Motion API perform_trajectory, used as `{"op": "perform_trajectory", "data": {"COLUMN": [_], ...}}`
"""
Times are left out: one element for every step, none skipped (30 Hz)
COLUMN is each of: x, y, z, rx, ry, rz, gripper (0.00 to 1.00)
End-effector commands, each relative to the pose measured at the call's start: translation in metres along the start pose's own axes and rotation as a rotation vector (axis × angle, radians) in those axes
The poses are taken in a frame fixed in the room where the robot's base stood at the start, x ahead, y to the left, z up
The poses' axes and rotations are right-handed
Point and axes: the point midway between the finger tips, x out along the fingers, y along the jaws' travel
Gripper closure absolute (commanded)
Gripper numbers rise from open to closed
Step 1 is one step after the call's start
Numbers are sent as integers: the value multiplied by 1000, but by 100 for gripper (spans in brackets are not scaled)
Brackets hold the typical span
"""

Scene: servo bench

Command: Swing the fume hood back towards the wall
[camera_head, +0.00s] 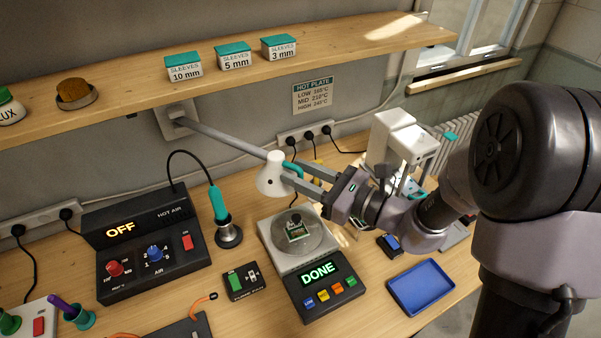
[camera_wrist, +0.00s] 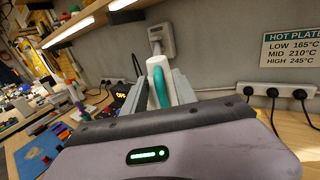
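The fume hood (camera_head: 269,177) is a white cone on a grey swing arm (camera_head: 225,139) that reaches out from a wall bracket (camera_head: 178,118). It hangs behind and above the hot plate (camera_head: 283,262), whose display reads DONE. A teal handle (camera_head: 291,168) sits on the hood's right side. My gripper (camera_head: 300,178) is at this handle, its two fingers apart on either side. In the wrist view, the teal handle (camera_wrist: 161,87) and white hood (camera_wrist: 155,67) show between the fingers, with some gap visible. Where the fingertips meet the handle is partly hidden.
A small board (camera_head: 296,232) rests on the hot plate. A hot air station (camera_head: 150,250) reading OFF and a teal-handled tool (camera_head: 218,202) in its holder stand left. A blue tray (camera_head: 421,287) lies right. A shelf (camera_head: 225,62) with labelled boxes runs above.

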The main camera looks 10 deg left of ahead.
Motion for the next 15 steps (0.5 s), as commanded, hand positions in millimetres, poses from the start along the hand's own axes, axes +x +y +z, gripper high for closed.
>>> {"op": "perform_trajectory", "data": {"x": [0, 0, 0, 0, 0, 0, 0, 0, 0, 0, 0, 0, 0, 0, 0], "y": [0, 0, 0, 0, 0, 0, 0, 0, 0, 0, 0, 0, 0, 0, 0], "z": [0, 0, 0, 0, 0, 0, 0, 0, 0, 0, 0, 0, 0, 0, 0], "rx": [0, 0, 0, 0, 0, 0, 0, 0, 0, 0, 0, 0, 0, 0, 0], "ry": [0, 0, 0, 0, 0, 0, 0, 0, 0, 0, 0, 0, 0, 0, 0], "rz": [0, 0, 0, 0, 0, 0, 0, 0, 0, 0, 0, 0, -1, -1, -1], "gripper": [76, 82, 90, 95, 100, 100, 100, 100, 100, 100, 100, 100, 100, 100, 100]}}
